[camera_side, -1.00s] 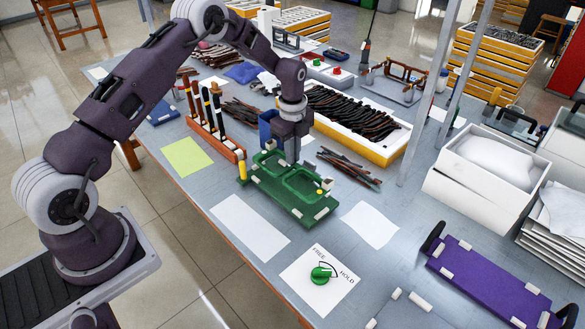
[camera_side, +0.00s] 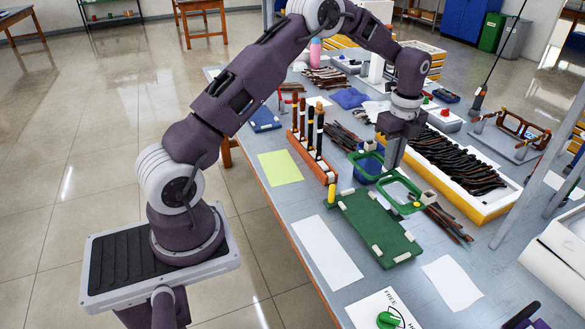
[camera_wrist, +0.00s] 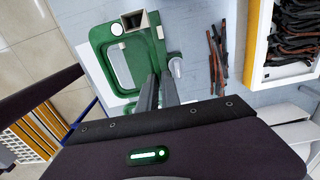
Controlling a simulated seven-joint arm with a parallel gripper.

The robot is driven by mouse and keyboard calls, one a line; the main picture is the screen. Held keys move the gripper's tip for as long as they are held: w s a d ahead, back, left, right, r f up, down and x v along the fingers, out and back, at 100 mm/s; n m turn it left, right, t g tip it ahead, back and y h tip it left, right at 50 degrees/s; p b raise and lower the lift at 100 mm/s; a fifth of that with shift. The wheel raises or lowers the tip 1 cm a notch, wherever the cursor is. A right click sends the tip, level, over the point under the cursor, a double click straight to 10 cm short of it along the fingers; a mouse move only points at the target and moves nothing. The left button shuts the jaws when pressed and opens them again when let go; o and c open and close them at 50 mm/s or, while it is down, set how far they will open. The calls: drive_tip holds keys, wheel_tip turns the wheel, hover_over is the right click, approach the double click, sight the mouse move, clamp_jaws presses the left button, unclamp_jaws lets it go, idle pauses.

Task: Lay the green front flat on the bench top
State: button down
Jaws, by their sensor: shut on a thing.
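The green front (camera_side: 401,206), with two open lens rims, is held at its middle by my gripper (camera_side: 393,166). It appears raised and offset from the green fixture plate (camera_side: 372,228), whose bare top shows pale pads at its edges. In the wrist view a rim of the front (camera_wrist: 98,58) lies beyond my gripper's fingers (camera_wrist: 158,92), which close around the middle; the other rim is mostly hidden. A pale hollow block (camera_side: 429,197) shows at the front's right end; I cannot tell if it is attached.
White sheets (camera_side: 327,252) and a yellow sheet (camera_side: 280,168) lie on the grey bench top (camera_side: 290,208). An orange rack (camera_side: 312,158) holds upright tools. Loose dark temples (camera_side: 448,224) and a full white-and-yellow tray (camera_side: 490,208) lie to the right. A green knob (camera_side: 388,320) is at the bottom.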

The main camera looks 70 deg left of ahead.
wheel_tip(320, 180, up, 6)
drive_tip(key=shift+r, duration=0.25)
drive_tip(key=s+a+n, duration=0.1)
drive_tip(key=a+n, duration=0.1)
drive_tip(key=s+a+n, duration=0.1)
drive_tip(key=a+n, duration=0.4)
drive_tip(key=a, duration=0.1)
drive_tip(key=shift+s+f+n, duration=0.3)
drive_tip(key=shift+s+f, duration=0.05)
drive_tip(key=shift+s, duration=0.05)
drive_tip(key=s+a+n, duration=0.4)
drive_tip(key=a+n, duration=0.3)
drive_tip(key=n, duration=2.1)
hover_over(271, 175)
wheel_tip(271, 175, down, 24)
drive_tip(key=shift+d+r, duration=0.1)
drive_tip(key=shift+r, duration=0.1)
